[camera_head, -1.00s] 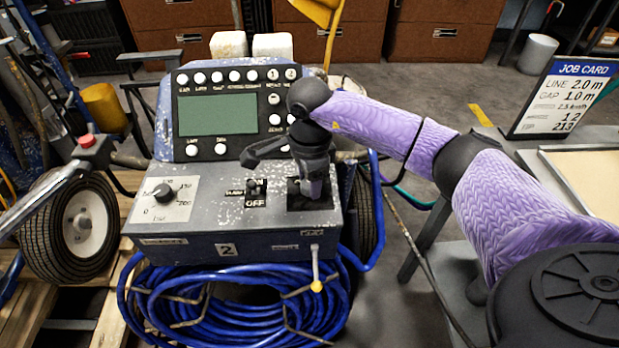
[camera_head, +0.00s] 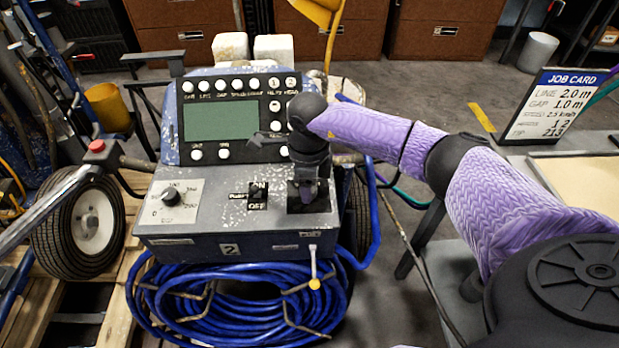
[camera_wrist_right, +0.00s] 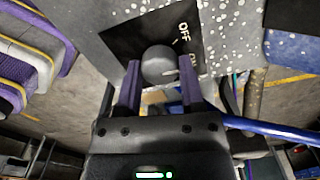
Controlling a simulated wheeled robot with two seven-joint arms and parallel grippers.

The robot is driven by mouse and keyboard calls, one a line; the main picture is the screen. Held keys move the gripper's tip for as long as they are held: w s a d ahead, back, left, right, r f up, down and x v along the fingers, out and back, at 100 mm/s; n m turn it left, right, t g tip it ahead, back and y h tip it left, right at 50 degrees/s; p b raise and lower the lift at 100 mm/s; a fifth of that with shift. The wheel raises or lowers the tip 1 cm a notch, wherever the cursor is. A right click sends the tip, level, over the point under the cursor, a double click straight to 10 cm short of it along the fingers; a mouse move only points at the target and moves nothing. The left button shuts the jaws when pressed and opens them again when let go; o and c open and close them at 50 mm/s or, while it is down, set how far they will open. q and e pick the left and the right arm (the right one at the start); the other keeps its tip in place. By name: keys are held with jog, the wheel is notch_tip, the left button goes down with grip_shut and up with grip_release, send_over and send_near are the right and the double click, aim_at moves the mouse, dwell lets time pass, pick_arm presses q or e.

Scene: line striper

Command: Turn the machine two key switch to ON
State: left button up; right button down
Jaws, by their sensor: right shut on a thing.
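Machine two (camera_head: 190,246), a worn blue and grey line striper marked "2", stands in front of me. Its key switch has a round dark grey knob (camera_wrist_right: 158,64) on a black plate (camera_wrist_right: 122,40) with OFF and ON in white, seen in the right wrist view. My right gripper (camera_wrist_right: 160,82) is shut on this knob, one purple finger on each side. In the head view my right gripper (camera_head: 308,190) points down onto the black plate (camera_head: 322,206) and hides the knob. Which label the knob points at is hard to tell. My left gripper is out of view.
Left of the gripper are a rocker switch (camera_head: 257,196) and a pressure dial (camera_head: 170,196). A display panel (camera_head: 208,122) with white buttons rises behind. A blue hose coil (camera_head: 235,300) hangs in front. A job card (camera_head: 556,105) stands on the right bench.

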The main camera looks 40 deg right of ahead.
jog(key=m+p, duration=0.1)
jog(key=m, duration=0.1)
jog(key=shift+r+m, duration=0.15)
jog(key=shift+m, duration=0.15)
jog(key=shift+m+p, duration=0.6)
jog(key=shift+m, duration=0.3)
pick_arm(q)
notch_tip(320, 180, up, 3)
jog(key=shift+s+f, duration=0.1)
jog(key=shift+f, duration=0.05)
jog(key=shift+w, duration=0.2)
pick_arm(e)
jog(key=shift+m, duration=0.4)
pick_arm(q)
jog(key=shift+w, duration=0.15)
pick_arm(e)
jog(key=shift+c, duration=1.1)
grip_release()
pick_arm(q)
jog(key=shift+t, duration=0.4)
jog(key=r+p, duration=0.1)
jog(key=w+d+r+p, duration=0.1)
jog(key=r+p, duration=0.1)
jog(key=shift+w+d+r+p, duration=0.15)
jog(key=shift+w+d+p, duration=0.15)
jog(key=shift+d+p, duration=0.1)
pick_arm(e)
notch_tip(320, 180, up, 10)
